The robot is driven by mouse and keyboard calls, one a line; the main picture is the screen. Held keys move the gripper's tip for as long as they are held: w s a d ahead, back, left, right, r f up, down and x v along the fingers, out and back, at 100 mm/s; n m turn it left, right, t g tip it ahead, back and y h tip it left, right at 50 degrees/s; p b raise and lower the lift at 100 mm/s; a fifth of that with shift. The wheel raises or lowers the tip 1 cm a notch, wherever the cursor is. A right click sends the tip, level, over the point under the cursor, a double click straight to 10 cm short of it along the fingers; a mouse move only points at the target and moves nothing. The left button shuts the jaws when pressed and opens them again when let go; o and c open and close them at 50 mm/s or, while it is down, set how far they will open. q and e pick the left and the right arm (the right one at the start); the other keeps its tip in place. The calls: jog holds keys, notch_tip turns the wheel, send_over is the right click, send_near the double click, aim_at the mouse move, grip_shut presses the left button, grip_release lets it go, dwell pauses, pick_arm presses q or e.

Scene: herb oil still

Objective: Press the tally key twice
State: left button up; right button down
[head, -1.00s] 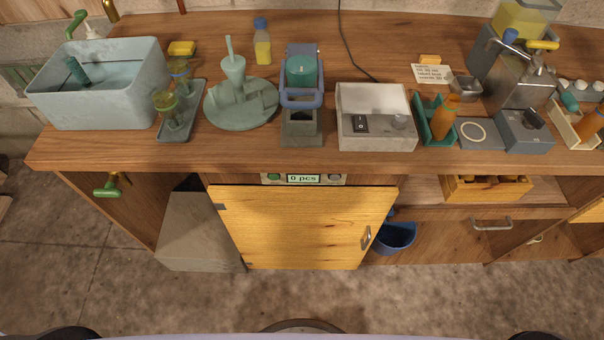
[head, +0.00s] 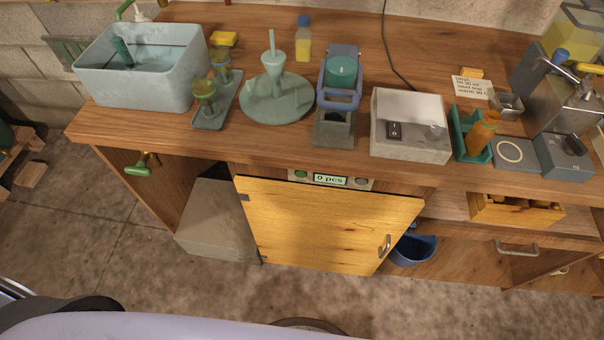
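A tally counter strip is set into the bench front under the tabletop edge, above the yellow wooden door. Its display (head: 331,180) reads "0 pcs". A round green key (head: 301,174) sits left of the display. A grey round key (head: 362,184) sits right of it. I cannot tell from any label which one is the tally key. Neither of my grippers is in view, and nothing touches the counter.
The yellow door (head: 325,225) hangs below the counter. On the bench (head: 270,148) stand a basin (head: 145,88), a green round stand (head: 277,100), a blue-framed press (head: 338,95) and a white switch box (head: 410,142). A blue bucket (head: 413,250) is right of the door. Floor in front is clear.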

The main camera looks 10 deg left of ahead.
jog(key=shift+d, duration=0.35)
